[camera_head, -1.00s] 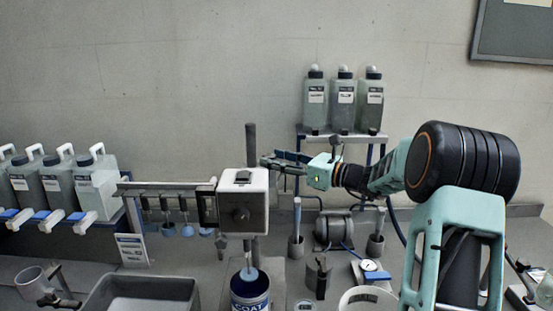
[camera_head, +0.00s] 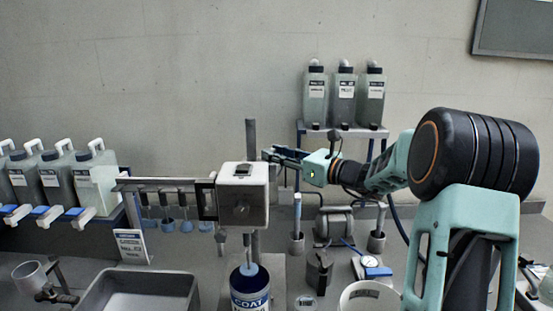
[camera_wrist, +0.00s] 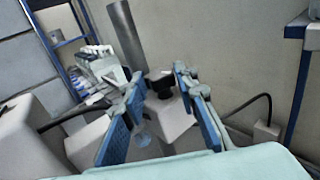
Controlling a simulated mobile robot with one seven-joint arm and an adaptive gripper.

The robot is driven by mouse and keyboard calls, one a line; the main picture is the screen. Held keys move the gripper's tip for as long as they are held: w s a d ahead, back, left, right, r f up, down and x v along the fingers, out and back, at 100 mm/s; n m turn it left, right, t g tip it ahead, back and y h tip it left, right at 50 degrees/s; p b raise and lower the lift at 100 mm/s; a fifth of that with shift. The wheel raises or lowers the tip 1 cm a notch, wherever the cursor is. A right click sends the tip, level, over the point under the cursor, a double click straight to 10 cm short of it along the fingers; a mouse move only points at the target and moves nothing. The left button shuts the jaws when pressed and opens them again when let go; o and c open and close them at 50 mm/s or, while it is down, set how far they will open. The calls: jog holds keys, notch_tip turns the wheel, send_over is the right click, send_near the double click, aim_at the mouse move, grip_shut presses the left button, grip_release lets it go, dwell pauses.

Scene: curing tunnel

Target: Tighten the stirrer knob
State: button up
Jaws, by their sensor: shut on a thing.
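The stirrer head (camera_head: 243,200) is a pale box on an upright post (camera_head: 251,140), with its shaft reaching down into a blue paint can (camera_head: 250,290). The black stirrer knob (camera_wrist: 161,86) shows in the wrist view on a pale block beside the grey post. My gripper (camera_wrist: 158,80) has its blue-padded fingers on either side of the knob and is shut on it.
Several bottles (camera_head: 95,180) stand on a shelf at left, and three more (camera_head: 343,95) on a rack behind my arm. A grey tray (camera_head: 140,290) lies at front left.

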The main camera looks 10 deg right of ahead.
jog(key=shift+s+a+f+m+t+h+b, duration=0.2)
jog(key=shift+m+t+h+b, duration=0.6)
jog(key=shift+b, duration=0.6)
jog(key=shift+s+a+f+m+t+h+b, duration=0.15)
jog(key=shift+m+t+h+b, duration=0.35)
jog(key=shift+h+b, duration=0.7)
jog(key=m+h+b, duration=0.1)
jog(key=b, duration=0.2)
jog(key=shift+w+t, duration=0.1)
jog(key=shift+t, duration=0.2)
jog(key=shift+a+r+m+h+b, duration=0.1)
jog(key=shift+m+h+b, duration=0.3)
jog(key=shift+h+b, duration=0.1)
jog(key=shift+r+h+b, duration=0.2)
jog(key=shift+h+b, duration=0.1)
jog(key=shift+b, duration=0.25)
jog(key=shift+m+t, duration=0.3)
jog(key=o, duration=1.2)
jog(key=shift+c, duration=0.2)
jog(key=v, duration=0.7)
jog(key=shift+s, duration=0.3)
jog(key=shift+r, duration=0.1)
